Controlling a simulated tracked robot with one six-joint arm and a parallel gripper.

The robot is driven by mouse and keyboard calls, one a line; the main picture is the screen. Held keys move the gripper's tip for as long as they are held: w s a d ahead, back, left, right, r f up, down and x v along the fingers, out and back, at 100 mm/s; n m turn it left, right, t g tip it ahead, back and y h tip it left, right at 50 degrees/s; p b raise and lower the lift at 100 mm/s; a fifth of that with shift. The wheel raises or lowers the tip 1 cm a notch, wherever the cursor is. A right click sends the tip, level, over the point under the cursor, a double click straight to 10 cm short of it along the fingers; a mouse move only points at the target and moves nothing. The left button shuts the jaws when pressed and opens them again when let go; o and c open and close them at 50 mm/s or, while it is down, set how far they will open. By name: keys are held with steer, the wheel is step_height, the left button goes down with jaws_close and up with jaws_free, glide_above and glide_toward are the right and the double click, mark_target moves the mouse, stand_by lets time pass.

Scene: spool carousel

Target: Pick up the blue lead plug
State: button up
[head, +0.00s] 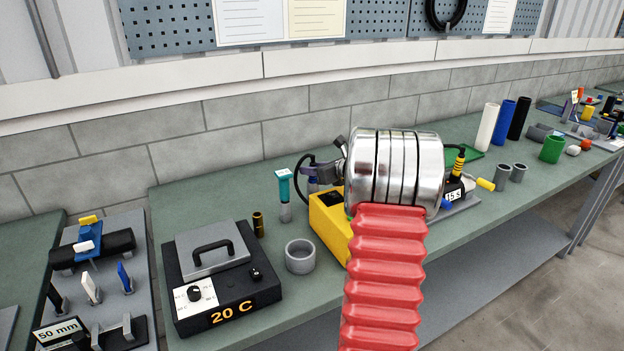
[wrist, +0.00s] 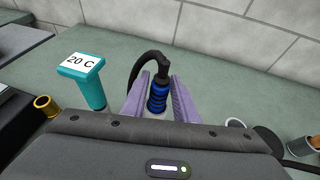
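The blue lead plug (wrist: 157,98) stands upright between the two purple fingers of my gripper (wrist: 160,90) in the wrist view. It is ribbed, with a black cable (wrist: 135,82) arching from its top down to the left. The fingers are apart, one on each side of the plug; I see no clear grip on it.
A teal-topped tool labelled 20 C (wrist: 88,78) stands close left of my gripper. A yellow box (head: 330,222) is partly behind my arm. The block wall is behind.

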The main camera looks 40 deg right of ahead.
jaws_close()
step_height(320, 180, up, 10)
stand_by(0.8)
